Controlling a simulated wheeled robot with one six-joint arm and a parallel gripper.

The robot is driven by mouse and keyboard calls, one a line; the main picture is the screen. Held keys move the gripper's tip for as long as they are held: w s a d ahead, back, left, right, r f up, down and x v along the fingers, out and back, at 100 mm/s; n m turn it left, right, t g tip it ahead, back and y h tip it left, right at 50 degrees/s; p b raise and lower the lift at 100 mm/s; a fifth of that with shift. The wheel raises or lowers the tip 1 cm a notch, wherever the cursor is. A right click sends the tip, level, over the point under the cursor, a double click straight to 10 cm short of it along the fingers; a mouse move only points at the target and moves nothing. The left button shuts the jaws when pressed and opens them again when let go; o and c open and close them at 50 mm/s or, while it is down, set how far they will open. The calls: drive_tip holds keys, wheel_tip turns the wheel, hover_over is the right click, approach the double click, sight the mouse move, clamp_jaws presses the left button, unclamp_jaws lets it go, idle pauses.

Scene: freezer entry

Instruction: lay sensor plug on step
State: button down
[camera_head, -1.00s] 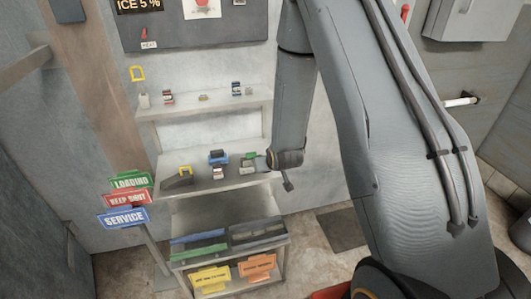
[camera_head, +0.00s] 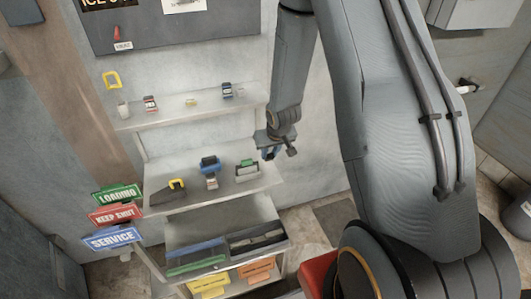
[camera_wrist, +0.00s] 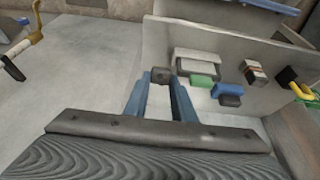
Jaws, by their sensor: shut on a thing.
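My gripper (camera_head: 268,152) is just off the right end of the middle shelf, above its level. In the wrist view its two blue fingers (camera_wrist: 160,88) are shut on a small grey-brown block, which I take for the sensor plug (camera_wrist: 160,75). Only its near face shows. The middle shelf (camera_head: 235,188) holds several small things. I cannot tell from the pictures which surface is the step.
On the middle shelf stand a green-and-white item (camera_head: 246,170), a blue-topped item (camera_head: 209,163) and a black-and-yellow item (camera_head: 176,187). The upper shelf (camera_head: 175,117) holds several small items. Bins (camera_head: 255,238) are below. Coloured signs (camera_head: 116,215) stand at left.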

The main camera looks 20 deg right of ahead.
drive_tip(key=shift+w+d, duration=0.1)
drive_tip(key=shift+w, duration=0.15)
drive_tip(key=shift+w+f, duration=0.1)
wheel_tip(320, 180, down, 6)
drive_tip(key=b, duration=0.6)
drive_tip(key=shift+f+b, duration=0.1)
drive_tip(key=shift+b, duration=0.3)
drive_tip(key=c, duration=1.4)
unclamp_jaws()
